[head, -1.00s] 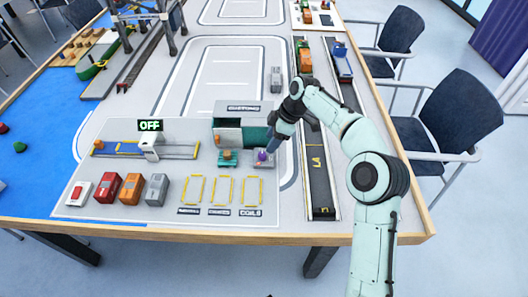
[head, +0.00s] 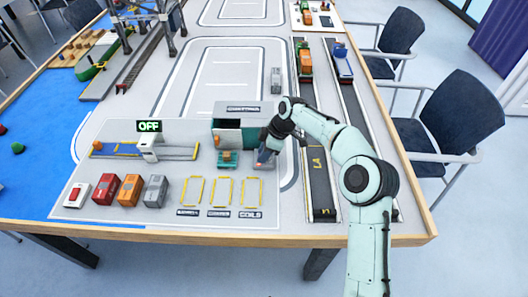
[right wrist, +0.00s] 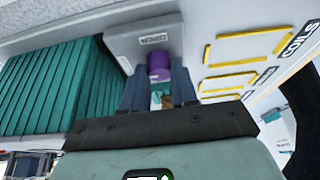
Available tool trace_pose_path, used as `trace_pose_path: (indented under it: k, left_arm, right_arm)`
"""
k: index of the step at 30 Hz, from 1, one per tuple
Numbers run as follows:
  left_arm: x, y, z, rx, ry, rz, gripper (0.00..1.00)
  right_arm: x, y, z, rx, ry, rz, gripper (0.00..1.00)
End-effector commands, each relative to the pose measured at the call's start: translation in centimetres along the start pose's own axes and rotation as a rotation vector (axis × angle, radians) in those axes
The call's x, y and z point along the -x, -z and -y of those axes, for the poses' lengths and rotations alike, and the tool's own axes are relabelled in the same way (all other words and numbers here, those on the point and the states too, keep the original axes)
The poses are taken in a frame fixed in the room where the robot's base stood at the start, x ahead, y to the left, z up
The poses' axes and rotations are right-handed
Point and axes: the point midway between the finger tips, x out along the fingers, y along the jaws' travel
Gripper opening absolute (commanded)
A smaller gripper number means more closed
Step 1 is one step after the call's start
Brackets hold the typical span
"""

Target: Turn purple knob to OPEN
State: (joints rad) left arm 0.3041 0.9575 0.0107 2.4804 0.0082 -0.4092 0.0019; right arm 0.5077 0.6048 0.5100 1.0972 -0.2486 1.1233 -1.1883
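The purple knob (right wrist: 159,66) stands on a small grey block (right wrist: 120,40) in the right wrist view, with a small dark label beside it that I cannot read surely. My right gripper (right wrist: 160,82) has its two fingers on either side of the knob. The fingers are apart, and I cannot see firm contact on both sides. In the head view my right gripper (head: 263,160) is low over the block (head: 260,166) and hides the knob. My left gripper is not in view.
A display reading OFF (head: 149,126) is farther left. Yellow-outlined bays (head: 222,191) lie in front.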

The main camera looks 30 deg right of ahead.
Motion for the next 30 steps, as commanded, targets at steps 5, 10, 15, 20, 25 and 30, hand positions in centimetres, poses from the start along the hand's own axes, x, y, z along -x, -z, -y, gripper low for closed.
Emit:
trace_pose_path:
  k: [5,10,15,20,25,30]
  left_arm:
    - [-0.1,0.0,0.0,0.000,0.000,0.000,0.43]
    - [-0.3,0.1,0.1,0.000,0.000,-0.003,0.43]
    - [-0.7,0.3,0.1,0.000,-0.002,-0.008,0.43]
    - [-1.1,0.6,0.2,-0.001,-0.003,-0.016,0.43]
    - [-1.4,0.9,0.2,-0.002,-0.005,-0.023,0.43]
    - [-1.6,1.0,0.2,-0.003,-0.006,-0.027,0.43]
  right_arm:
    - [0.0,0.0,0.0,-0.007,-0.003,0.000,0.00]
    - [0.0,0.0,0.1,-0.046,-0.019,0.000,0.00]
    - [0.1,0.0,0.1,-0.134,-0.057,0.001,0.00]
    - [0.0,0.1,0.3,-0.256,-0.108,0.000,0.00]
    - [0.1,0.1,0.3,-0.404,-0.171,0.000,0.00]
    - [0.1,0.3,0.4,-0.552,-0.232,-0.001,0.00]
